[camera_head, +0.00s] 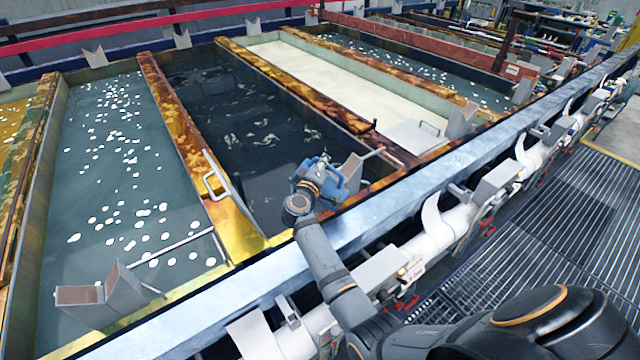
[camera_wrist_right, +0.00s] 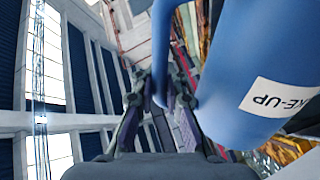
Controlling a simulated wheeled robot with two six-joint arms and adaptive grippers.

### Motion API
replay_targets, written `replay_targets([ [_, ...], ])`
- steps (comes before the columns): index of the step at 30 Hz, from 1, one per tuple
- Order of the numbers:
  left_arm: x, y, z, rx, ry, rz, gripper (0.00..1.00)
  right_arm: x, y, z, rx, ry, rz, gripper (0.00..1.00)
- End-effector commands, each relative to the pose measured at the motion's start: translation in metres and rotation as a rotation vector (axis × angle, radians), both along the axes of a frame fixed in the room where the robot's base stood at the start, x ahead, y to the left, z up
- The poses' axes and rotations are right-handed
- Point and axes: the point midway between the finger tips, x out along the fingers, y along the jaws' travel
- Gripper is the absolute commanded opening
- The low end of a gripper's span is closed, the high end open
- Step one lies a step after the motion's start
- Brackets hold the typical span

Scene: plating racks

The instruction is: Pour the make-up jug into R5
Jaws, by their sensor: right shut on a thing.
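The blue make-up jug (camera_head: 318,170) is held over the near end of a tank of dark liquid (camera_head: 235,110). My right gripper (camera_head: 312,186) is shut on the jug's handle (camera_wrist_right: 160,60). In the right wrist view my right gripper (camera_wrist_right: 160,112) has its fingers either side of the handle, and the jug (camera_wrist_right: 235,70) fills the upper right, with part of a white label reading "KE-UP". How far the jug is tilted is unclear, and no stream of liquid shows. No R5 mark can be read on a tank. My left gripper is not in view.
A grey-green tank (camera_head: 105,150) with white floating balls lies to the left, a cream-coloured one (camera_head: 320,75) to the right. Rusty yellow walls (camera_head: 185,135) divide the tanks. A metal front rail (camera_head: 400,215), white pipes and a grated walkway (camera_head: 540,220) run along the near side.

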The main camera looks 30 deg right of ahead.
Motion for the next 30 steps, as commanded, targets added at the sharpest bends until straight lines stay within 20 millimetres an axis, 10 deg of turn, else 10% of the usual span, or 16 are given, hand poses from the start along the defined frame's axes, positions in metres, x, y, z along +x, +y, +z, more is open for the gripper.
replay_targets([
  [30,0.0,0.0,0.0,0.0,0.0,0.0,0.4,0.012,0.014,-0.009,-0.107,0.117,-0.002,0.0],
])
